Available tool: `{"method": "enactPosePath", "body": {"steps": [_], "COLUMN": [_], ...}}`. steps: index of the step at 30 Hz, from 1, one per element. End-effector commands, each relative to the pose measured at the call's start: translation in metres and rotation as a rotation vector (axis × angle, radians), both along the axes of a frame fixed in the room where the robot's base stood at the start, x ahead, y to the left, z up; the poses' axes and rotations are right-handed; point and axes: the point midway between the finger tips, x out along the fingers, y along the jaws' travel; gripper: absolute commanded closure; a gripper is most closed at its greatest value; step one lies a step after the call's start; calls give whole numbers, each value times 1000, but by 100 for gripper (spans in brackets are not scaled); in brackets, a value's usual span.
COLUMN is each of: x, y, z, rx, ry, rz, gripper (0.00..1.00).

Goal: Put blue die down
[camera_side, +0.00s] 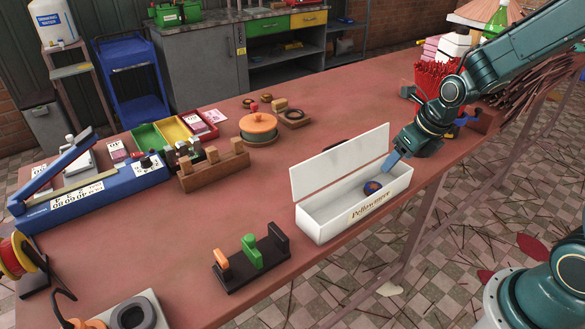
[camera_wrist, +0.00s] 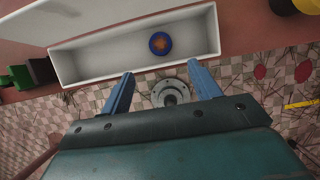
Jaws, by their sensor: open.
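The blue die (camera_side: 372,187) is a small round dark blue piece with an orange-brown middle. It lies inside the white open-lidded box (camera_side: 335,224), toward the box's right part. In the wrist view the die (camera_wrist: 160,43) lies on the box floor, clear of the fingers. My gripper (camera_side: 388,163) is at the box's right end, by the upright lid. In the wrist view my gripper (camera_wrist: 160,82) has its two blue fingers wide apart with nothing between them. The fingertips are apart from the die.
A dark rack with orange and green pieces (camera_side: 251,255) stands left of the box. A wooden block rack (camera_side: 214,168) and an orange-lidded pot (camera_side: 258,126) stand farther back. Red sticks (camera_side: 435,80) stand behind my gripper. The table's front edge runs close to the box.

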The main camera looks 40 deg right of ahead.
Motion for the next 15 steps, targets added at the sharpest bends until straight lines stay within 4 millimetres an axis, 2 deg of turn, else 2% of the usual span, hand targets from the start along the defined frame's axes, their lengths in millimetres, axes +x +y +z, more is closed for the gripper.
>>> {"method": "enactPosePath", "body": {"steps": [8, 15], "x": [-3, -14], "y": [2, 10], "z": [7, 29], "rx": [-34, -147], "ry": [-5, -13], "rz": [76, 338], "gripper": [38, 38]}}
